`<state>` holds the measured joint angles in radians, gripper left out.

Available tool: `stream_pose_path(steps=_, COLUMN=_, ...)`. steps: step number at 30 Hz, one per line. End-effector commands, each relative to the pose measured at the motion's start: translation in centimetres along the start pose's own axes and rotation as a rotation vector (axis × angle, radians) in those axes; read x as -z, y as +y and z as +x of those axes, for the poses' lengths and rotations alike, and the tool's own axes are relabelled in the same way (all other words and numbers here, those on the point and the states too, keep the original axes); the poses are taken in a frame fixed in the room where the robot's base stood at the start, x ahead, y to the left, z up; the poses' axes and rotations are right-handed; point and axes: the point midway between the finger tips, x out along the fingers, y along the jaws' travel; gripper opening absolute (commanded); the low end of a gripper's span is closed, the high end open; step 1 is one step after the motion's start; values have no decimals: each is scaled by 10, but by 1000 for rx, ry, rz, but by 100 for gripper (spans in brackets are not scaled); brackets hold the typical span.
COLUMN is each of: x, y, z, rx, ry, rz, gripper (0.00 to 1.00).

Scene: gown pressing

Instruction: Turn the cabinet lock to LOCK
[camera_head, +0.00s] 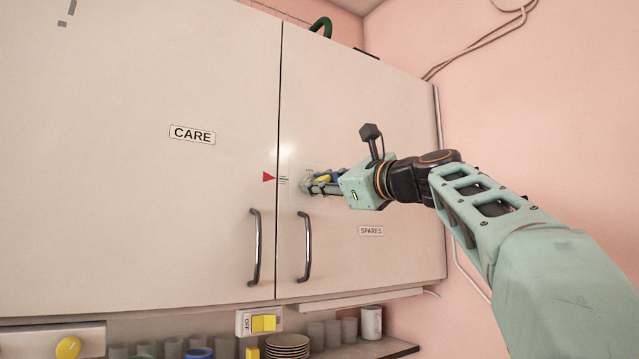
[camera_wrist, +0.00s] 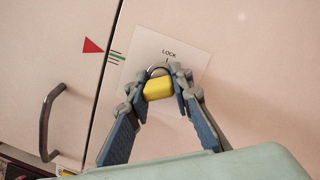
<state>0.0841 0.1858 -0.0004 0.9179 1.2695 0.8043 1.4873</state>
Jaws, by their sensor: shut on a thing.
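The cabinet lock shows in the wrist view as a yellow knob (camera_wrist: 158,89) in a round metal collar on a pale plate (camera_wrist: 190,45) marked LOCK, with a short tick under the word. My gripper (camera_wrist: 160,86) has its two fingers closed on the yellow knob from both sides. In the head view my gripper (camera_head: 318,183) reaches the right cabinet door (camera_head: 350,120) from the right, and the fingers hide most of the lock. Any other marking on the plate is hidden by the fingers.
Two metal handles, left (camera_head: 255,247) and right (camera_head: 304,246), flank the door gap below the lock. A red triangle (camera_head: 268,177) marks the left door (camera_head: 140,230). A yellow switch (camera_head: 263,323) and a shelf with plates (camera_head: 288,345) and cups lie below.

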Motion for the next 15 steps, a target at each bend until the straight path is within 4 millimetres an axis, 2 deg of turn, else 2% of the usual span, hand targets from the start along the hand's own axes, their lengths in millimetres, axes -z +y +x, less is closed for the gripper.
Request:
stream_pose_path(steps=6, x=-3, y=-2, z=0, rx=-20, ry=-4, rz=-176, gripper=0)
stream_pose_path(steps=15, x=-4, y=-2, z=0, rx=-22, ry=-5, rz=-195, gripper=0)
